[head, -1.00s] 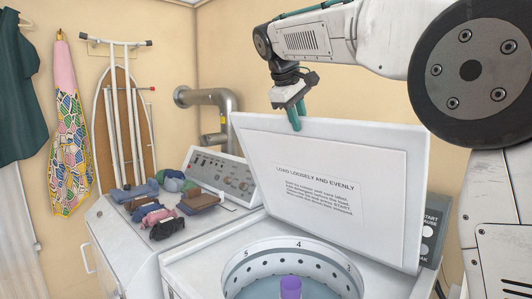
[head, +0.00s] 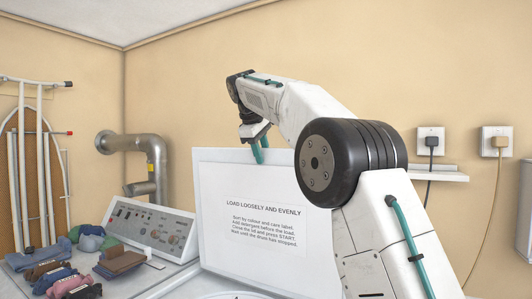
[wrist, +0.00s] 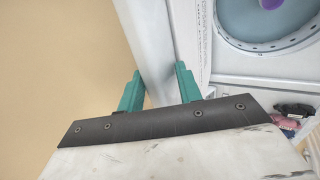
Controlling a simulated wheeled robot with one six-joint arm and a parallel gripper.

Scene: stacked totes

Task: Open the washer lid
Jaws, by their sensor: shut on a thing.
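The white washer lid (head: 215,165) stands raised and close to upright in the head view, its printed label facing me. My gripper (head: 259,151) is at the lid's top edge, left of its middle. In the wrist view the green fingers of my gripper (wrist: 157,80) sit on either side of the lid's edge (wrist: 148,40), shut on it. The washer's open tub (wrist: 258,38) shows at the top right of the wrist view, with a purple part (wrist: 270,4) in it. In the head view the tub is almost wholly cut off at the bottom.
A metal duct pipe (head: 150,165) runs up the wall behind. Plugged wall sockets (head: 431,140) and a small shelf (head: 440,174) are at the right.

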